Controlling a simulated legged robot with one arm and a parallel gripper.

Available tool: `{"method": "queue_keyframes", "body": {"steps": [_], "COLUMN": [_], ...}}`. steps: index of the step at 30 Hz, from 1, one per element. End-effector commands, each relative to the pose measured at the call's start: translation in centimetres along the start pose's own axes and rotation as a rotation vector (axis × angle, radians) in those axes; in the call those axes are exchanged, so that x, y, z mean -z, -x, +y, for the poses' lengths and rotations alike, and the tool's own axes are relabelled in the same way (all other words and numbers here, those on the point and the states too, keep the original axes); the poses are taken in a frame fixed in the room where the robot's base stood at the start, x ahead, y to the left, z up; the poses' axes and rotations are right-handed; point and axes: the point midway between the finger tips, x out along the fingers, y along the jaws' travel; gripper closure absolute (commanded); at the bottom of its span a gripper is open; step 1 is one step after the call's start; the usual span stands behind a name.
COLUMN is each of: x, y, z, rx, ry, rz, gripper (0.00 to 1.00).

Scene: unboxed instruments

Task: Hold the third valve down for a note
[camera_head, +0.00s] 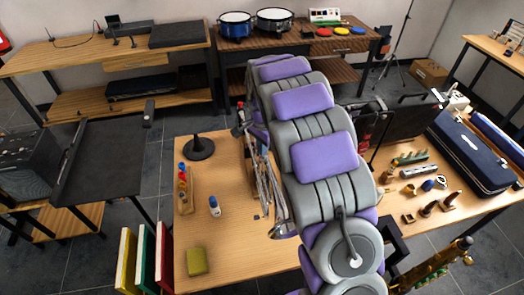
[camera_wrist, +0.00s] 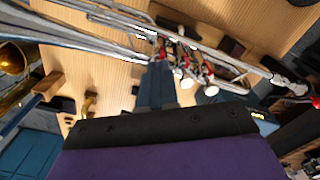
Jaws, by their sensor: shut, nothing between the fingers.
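A silver trumpet (camera_wrist: 110,38) crosses the upper part of the wrist view. Its valve cluster (camera_wrist: 190,72) shows red parts and pale round ends near the middle. My gripper (camera_wrist: 157,66) is shut, its blue fingers pointing up the picture. The fingertips are at the left end of the valve cluster and overlap it in view. I cannot tell whether they touch a valve, which valve it is, or whether any valve is down. In the head view, the silver tubing (camera_head: 266,190) shows left of my arm, which hides much of the trumpet and my gripper.
On the table (camera_head: 235,245) are a black round stand (camera_head: 199,148), a rack of coloured bottles (camera_head: 184,188), a small white bottle (camera_head: 214,207) and a yellow-green block (camera_head: 197,261). Small brass parts and a dark case (camera_head: 468,150) lie right. A brass bell (camera_wrist: 14,62) is left in the wrist view.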

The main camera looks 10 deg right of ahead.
Motion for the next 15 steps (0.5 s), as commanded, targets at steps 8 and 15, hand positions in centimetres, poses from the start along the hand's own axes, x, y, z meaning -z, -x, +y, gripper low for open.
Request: {"method": "queue_keyframes", "body": {"steps": [8,15], "x": [0.0,0.0], "y": [1.8,4.0], "z": [0.0,0.0], "rx": [0.001,0.002], "ry": [0.000,0.000], "rz": [0.000,0.001], "gripper": [1.00,1.00]}}
